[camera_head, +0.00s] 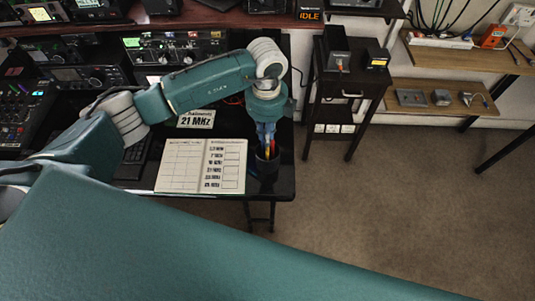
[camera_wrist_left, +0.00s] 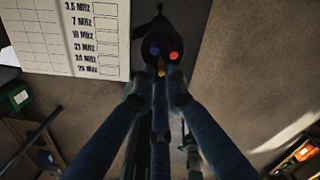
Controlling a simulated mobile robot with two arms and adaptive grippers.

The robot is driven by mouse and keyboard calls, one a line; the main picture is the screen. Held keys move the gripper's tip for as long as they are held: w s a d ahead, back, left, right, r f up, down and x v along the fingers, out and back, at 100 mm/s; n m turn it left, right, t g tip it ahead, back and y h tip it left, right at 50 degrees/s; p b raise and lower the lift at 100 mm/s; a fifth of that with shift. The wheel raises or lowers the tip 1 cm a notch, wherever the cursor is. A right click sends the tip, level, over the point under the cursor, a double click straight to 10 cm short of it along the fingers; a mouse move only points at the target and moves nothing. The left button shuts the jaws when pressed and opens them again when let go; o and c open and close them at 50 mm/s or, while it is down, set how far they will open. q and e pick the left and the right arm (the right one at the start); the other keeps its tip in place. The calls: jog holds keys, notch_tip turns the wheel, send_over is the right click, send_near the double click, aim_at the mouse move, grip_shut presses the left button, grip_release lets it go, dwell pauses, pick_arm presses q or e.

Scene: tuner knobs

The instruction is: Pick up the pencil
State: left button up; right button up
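A dark cup (camera_head: 267,166) holding thin coloured items stands near the right edge of the black desk, right of the open logbook. The wrist view looks down on the cup (camera_wrist_left: 158,35) and shows a blue end (camera_wrist_left: 154,50), a red end (camera_wrist_left: 174,56) and a yellow pencil-like tip (camera_wrist_left: 161,69) in it. My left gripper (camera_head: 266,137) points down just above the cup. Its dark blue fingers (camera_wrist_left: 158,98) are spread apart around the yellow tip, with no clear contact. The fingers hide part of the cup. My right gripper is not in view.
The open logbook (camera_head: 201,166) lies left of the cup, with a "21 MHz" card (camera_head: 196,119) behind it. Radio sets (camera_head: 176,47) line the back of the desk. A small black side table (camera_head: 345,85) stands to the right, with open carpet in front.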

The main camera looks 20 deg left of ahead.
pick_arm(q)
jog(key=p, duration=0.3)
send_over(267, 158)
jog(key=f, duration=0.4)
jog(key=shift+w+f, duration=0.2)
jog(key=shift+w, duration=0.05)
jog(key=shift+f, duration=0.35)
jog(key=shift+b, duration=0.3)
grip_shut()
jog(key=shift+r, duration=0.1)
